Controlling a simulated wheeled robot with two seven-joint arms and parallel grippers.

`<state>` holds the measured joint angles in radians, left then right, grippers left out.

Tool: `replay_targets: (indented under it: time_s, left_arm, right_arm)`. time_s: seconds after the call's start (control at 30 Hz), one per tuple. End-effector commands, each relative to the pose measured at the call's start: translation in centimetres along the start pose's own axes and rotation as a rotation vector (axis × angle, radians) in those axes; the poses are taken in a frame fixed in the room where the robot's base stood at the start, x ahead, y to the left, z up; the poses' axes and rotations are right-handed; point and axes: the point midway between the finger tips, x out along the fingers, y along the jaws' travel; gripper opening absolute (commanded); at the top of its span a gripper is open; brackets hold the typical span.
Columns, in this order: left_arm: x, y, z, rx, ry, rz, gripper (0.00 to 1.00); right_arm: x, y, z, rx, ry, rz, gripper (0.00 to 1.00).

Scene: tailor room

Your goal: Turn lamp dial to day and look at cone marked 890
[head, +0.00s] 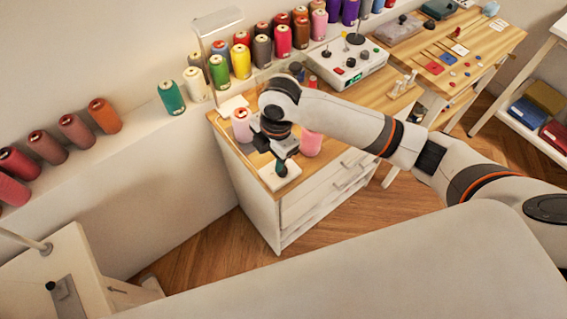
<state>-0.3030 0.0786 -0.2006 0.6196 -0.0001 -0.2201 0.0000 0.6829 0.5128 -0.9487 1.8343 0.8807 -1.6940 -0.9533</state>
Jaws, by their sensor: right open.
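My right gripper (281,158) reaches in from the right, over the front left of the wooden-topped cabinet (349,161). It points down and is open, just above a dark knob (281,170) on a small white base (276,181), which looks like the lamp dial. I cannot tell whether it touches the knob, and no dial marking is readable. A lamp with a pale flat head (217,20) stands behind. A pale pink cone (242,126) is left of the gripper and a brighter pink cone (312,144) right of it, partly behind my arm. No cone number is legible.
Many coloured thread cones, such as a teal one (171,97), line the wall ledge (130,140). A white control box (345,66) stands behind my arm. A second wooden table (478,42) holds small items at the right. Wooden floor (215,255) is open in front.

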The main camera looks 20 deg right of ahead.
Motion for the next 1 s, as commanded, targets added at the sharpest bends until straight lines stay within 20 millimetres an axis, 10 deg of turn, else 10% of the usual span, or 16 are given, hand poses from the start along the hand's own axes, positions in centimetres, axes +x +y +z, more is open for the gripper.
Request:
replay_targets:
  time_s: [0.33,1.0]
  left_arm:
    - [-0.2,0.1,0.4,-0.001,-0.005,0.002,0.36]
    - [-1.9,0.2,0.4,-0.001,-0.003,0.002,0.36]
  right_arm:
    - [-2.1,-0.2,-3.0,-0.173,0.078,0.090,0.49]
    - [8.6,0.6,-3.8,-0.171,0.078,0.086,0.49]
